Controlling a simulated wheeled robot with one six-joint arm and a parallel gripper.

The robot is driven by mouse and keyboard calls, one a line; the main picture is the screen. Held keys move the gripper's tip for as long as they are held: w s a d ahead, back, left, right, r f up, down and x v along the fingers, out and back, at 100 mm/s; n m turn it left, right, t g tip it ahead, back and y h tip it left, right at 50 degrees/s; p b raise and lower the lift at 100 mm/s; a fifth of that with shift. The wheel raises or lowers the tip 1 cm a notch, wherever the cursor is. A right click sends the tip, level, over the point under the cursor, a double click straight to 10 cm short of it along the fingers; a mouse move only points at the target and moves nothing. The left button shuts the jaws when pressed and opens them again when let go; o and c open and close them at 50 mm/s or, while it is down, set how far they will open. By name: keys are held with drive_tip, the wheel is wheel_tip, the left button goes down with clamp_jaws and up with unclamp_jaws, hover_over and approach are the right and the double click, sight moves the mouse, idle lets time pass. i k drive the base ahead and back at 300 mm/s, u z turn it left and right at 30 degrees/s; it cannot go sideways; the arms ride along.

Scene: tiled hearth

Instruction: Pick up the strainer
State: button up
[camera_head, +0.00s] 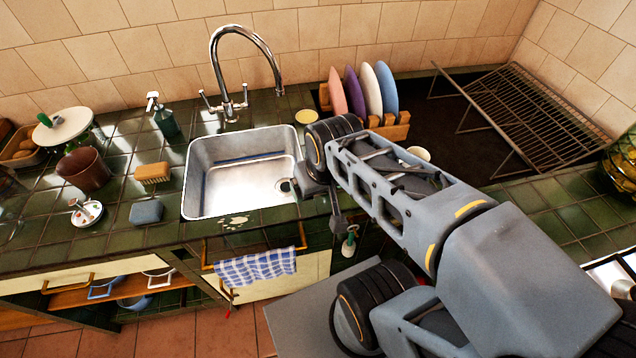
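I cannot pick out a strainer with certainty. A small round metal piece (284,186) sits at the drain, on the right of the sink floor; I cannot tell whether it is a loose strainer or the fixed drain. The steel sink (225,183) is otherwise empty. My arm reaches in from the lower right, and its wrist end is beside the sink's right rim. My gripper (336,215) points down near the counter's front edge, right of the sink. Its fingers are small, dark and partly hidden by my arm, so their opening is unclear.
A tall tap (229,100) arches behind the sink. A wooden rack (395,130) holds several plates at the back. A wire rack (525,105) stands at the right. A checked towel (255,268) hangs in front. A sponge (146,211) and brush (153,173) lie left of the sink.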

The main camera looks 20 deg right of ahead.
sight(86, 213)
drive_tip(key=z, duration=0.55)
drive_tip(key=k, duration=0.65)
drive_tip(key=u, duration=1.75)
drive_tip(key=i, duration=0.5)
drive_tip(key=z, duration=0.1)
